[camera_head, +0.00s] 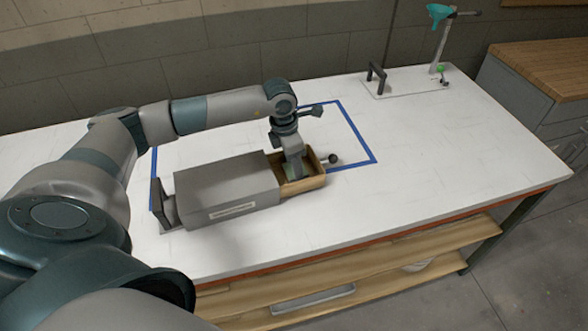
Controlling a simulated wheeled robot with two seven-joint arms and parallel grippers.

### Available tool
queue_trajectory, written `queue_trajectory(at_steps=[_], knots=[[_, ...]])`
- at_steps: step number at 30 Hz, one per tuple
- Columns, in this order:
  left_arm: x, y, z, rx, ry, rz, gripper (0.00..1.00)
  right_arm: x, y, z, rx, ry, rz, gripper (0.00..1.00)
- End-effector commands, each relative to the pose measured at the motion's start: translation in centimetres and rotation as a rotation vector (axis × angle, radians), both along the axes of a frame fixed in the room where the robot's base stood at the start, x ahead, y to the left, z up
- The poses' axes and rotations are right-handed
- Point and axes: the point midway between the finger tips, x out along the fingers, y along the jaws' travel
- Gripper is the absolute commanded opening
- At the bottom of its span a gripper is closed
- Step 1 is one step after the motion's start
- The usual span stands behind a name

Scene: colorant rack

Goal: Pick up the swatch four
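A grey box (225,188) with a white label on its front side lies on the white table. A wooden drawer (313,182) sticks out of its right end, with a dark round knob (332,158) at its outer end. My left gripper (293,172) points down into the open drawer, its fingertips at or below the drawer's rim. A small greenish patch shows by the fingers, too small to identify. The arm and gripper cover part of the drawer's inside, and I cannot make out swatch four or whether the fingers hold anything. My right gripper is not in view.
Blue tape (350,128) marks a rectangle on the table around the box area. A stand with a teal funnel (439,14) and a black handle (376,76) are at the back right. The table's right part is clear. A wooden shelf (400,252) lies below.

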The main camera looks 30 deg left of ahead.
Motion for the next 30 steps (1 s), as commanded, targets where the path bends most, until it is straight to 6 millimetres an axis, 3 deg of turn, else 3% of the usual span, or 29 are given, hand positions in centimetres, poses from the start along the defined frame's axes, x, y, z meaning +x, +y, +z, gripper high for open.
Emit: queue_trajectory(at_steps=[5, 19, 23, 30], knots=[[0.1, 0.0, 2.2, -0.001, -0.004, -0.001, 0.28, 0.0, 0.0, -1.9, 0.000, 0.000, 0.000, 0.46], [0.6, -8.7, 7.5, -0.003, -0.004, -0.005, 0.28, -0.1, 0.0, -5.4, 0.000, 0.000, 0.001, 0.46], [0.7, -10.3, 8.7, -0.002, -0.002, -0.003, 0.28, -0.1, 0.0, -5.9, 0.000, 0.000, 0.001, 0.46], [0.8, -11.6, 9.6, -0.001, -0.001, 0.000, 0.28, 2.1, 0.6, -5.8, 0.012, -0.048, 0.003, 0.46]])
